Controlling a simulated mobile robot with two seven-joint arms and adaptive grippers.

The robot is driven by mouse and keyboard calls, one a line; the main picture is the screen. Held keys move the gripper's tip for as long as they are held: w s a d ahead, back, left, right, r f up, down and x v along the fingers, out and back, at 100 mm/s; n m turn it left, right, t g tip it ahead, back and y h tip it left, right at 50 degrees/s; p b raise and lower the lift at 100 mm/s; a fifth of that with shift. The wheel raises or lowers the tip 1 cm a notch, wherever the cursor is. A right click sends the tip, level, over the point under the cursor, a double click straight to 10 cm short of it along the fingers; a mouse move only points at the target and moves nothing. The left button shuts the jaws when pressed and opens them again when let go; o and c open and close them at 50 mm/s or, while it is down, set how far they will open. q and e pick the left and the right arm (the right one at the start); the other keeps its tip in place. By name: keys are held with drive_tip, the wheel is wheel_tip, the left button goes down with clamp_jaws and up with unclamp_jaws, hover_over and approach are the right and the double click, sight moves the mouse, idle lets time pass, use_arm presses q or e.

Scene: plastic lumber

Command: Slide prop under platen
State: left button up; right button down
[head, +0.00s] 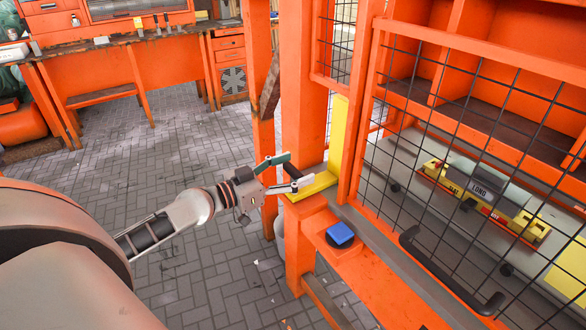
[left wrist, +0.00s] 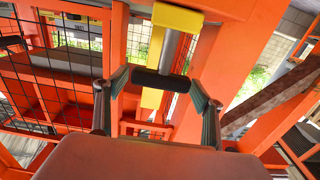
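A yellow block (head: 318,184) lies on an orange ledge by the orange post; a yellow upright piece (head: 339,125) stands behind it. A black handle (head: 294,171) sticks out toward my left gripper (head: 281,174). In the left wrist view the black handle (left wrist: 160,82) sits at the end of a grey rod leading to a yellow block (left wrist: 178,20). My left gripper (left wrist: 160,83) is open, its fingers apart on either side of the handle, with no clear grip. I cannot tell which part is the prop or the platen. My right gripper is not in view.
A black mesh guard (head: 470,110) in an orange frame covers the machine at right. A blue button (head: 340,233) sits on an orange shelf below. A yellow and grey unit (head: 485,195) lies behind the mesh. An orange workbench (head: 130,45) stands behind; the paved floor (head: 150,120) between is open.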

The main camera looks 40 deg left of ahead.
use_arm(q)
drive_tip(key=c, duration=1.2)
drive_tip(key=shift+w+r, duration=0.1)
drive_tip(key=shift+w, duration=0.05)
drive_tip(key=shift+c, duration=0.2)
drive_tip(key=p, duration=0.1)
approach(335, 151)
drive_tip(key=x, duration=0.4)
drive_tip(key=shift+w+d, duration=0.25)
drive_tip(key=shift+w, duration=0.15)
